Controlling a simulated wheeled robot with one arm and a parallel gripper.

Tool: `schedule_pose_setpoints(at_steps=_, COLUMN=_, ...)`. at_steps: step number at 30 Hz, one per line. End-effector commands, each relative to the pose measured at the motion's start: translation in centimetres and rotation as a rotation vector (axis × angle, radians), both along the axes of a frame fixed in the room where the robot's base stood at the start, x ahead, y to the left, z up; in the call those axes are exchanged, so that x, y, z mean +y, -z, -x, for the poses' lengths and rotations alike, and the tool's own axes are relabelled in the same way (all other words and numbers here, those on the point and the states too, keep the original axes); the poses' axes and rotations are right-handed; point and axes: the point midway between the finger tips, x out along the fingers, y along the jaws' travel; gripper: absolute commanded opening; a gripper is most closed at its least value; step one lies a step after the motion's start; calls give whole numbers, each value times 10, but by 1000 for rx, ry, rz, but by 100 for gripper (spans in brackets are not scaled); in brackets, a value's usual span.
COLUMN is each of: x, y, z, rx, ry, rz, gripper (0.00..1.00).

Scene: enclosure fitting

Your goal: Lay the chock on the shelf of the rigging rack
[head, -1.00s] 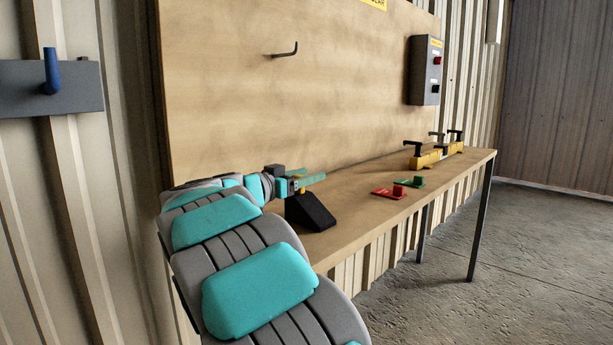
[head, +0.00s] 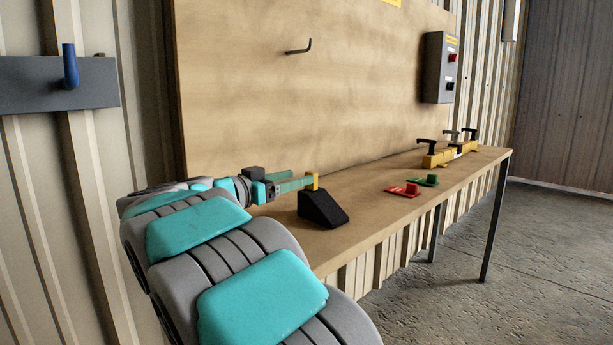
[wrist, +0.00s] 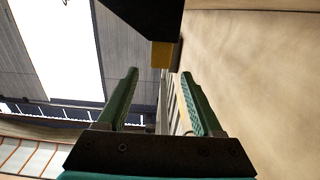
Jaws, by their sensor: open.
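The chock (head: 322,209) is a black wedge standing on the wooden bench, with a yellow grip (head: 314,181) on top. My gripper (head: 302,184) is level with that grip, its green fingers pointing right at it. In the wrist view my gripper (wrist: 159,75) is open and empty between the fingers. There the black chock body (wrist: 135,18) is at the top and its yellow grip (wrist: 162,54) is just beyond the fingertips, nearer the right finger. Whether a finger touches the grip I cannot tell. I cannot make out a rigging rack shelf in these views.
The bench (head: 375,218) has a red block (head: 408,190), a green block (head: 428,181) and a yellow bar with black handles (head: 442,158). Behind are a wooden panel with a hook (head: 300,47) and a grey switch box (head: 439,68). A blue peg (head: 70,66) is at left.

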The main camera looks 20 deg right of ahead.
Motion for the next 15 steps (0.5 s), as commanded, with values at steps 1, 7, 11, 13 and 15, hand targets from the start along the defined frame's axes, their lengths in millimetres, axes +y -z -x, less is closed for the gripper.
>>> schedule_pose_setpoints(at_steps=1, x=9, y=0, z=2, rx=0, ry=-4, rz=-1, gripper=67)
schedule_pose_setpoints(at_steps=7, x=26, y=0, z=8, rx=0, ry=-4, rz=0, gripper=67)
schedule_pose_setpoints(at_steps=11, x=30, y=0, z=11, rx=0, ry=-1, rz=0, gripper=67)
schedule_pose_setpoints(at_steps=13, x=30, y=0, z=11, rx=0, ry=0, rz=1, gripper=67)
schedule_pose_setpoints(at_steps=15, x=30, y=0, z=11, rx=0, ry=0, rz=0, gripper=67)
